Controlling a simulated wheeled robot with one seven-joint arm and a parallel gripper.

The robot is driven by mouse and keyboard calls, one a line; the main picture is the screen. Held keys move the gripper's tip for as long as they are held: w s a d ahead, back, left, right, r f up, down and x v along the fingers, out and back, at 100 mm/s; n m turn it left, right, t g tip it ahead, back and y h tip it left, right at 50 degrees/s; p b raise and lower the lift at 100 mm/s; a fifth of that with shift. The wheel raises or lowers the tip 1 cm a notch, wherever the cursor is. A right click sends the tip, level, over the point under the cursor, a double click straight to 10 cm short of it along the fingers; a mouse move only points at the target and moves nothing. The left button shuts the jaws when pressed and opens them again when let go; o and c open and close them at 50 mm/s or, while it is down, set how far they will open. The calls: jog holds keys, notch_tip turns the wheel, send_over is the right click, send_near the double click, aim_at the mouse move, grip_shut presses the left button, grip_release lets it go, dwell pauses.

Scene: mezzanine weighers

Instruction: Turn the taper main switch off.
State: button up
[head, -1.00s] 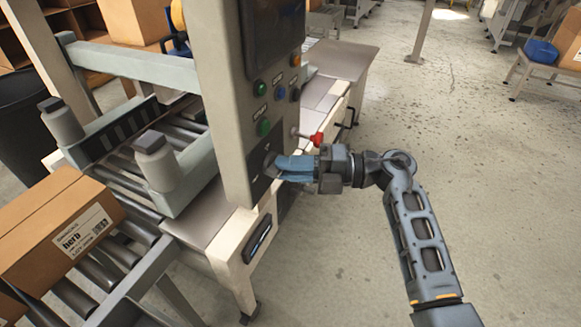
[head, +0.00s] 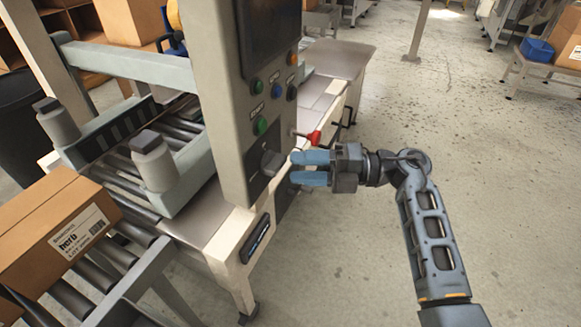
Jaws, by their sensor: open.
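The taper's grey control panel (head: 228,150) stands upright over the conveyor. A dark rotary main switch (head: 270,163) sits low on its face, below the green button. The switch's knob is visible and no finger covers it; its exact pointing angle is hard to read. My gripper (head: 292,168) has two blue fingers, spread apart and empty. The fingertips point left at the switch and are a short gap away from it, just to its right.
Several coloured buttons (head: 261,126) sit above the switch. A red-tipped lever (head: 313,137) is just above my gripper. A cardboard box (head: 45,222) lies on the roller conveyor (head: 122,252) at left. The floor (head: 360,245) at right is clear.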

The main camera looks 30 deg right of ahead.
jog(key=shift+v, duration=2.2)
jog(key=s+a+r+m+t+h, duration=0.1)
jog(key=s+a+m+t, duration=0.35)
jog(key=s, duration=0.25)
jog(key=s+a+r+m+t+h, duration=0.1)
jog(key=s+a+m+t, duration=0.35)
jog(key=s, duration=0.25)
jog(key=s+d+f+m+g+h, duration=0.1)
jog(key=s+d+m+g+h, duration=0.1)
jog(key=s+m+h, duration=1.1)
jog(key=s+m+g, duration=0.1)
jog(key=s+m, duration=0.6)
jog(key=s, duration=0.2)
jog(key=shift+s+f+m+g, duration=0.25)
jog(key=shift+f+m+g, duration=0.05)
jog(key=shift+m+g, duration=0.1)
jog(key=shift+a, duration=0.15)
